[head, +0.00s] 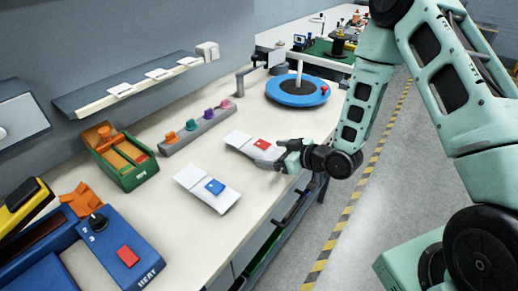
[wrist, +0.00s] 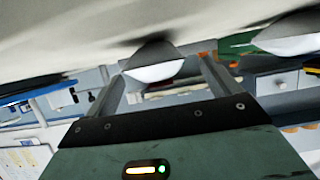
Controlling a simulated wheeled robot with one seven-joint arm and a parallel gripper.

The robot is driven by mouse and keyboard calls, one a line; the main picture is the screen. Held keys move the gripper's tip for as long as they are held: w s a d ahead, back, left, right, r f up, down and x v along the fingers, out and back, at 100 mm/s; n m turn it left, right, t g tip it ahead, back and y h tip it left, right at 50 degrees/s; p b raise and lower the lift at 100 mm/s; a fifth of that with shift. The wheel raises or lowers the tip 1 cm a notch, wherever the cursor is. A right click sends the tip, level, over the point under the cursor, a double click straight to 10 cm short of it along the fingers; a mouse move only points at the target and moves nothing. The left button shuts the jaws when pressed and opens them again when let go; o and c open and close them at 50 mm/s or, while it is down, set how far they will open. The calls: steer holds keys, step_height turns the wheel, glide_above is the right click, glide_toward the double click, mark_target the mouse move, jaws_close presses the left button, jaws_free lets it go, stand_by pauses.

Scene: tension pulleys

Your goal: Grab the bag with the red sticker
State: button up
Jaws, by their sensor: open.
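The bag with the red sticker (head: 238,138) is a flat white packet lying on the workbench in the head view. Its red sticker (head: 262,144) faces up, near my gripper. My gripper (head: 266,160) is low at the bag's right end, its fingers partly overlapping the bag there. In the wrist view my open gripper (wrist: 160,75) has a finger on each side, with the rounded end of a white bag (wrist: 155,66) between them. No sticker shows there. I cannot tell whether the fingers touch the bag.
A similar white bag with a blue sticker (head: 190,181) lies nearer. A rack of coloured pieces (head: 198,124) and a green-and-orange box (head: 120,160) stand behind. A blue turntable (head: 298,101) stands farther along. The blue HEAT device (head: 112,250) is at lower left. The bench front is mostly clear.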

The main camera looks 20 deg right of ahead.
mark_target(263, 150)
steer(key=p+x, duration=0.1)
steer(key=x, duration=0.4)
steer(key=shift+w+d, duration=0.15)
steer(key=shift+d, duration=0.1)
steer(key=c, duration=1.2)
steer(key=shift+r, duration=0.2)
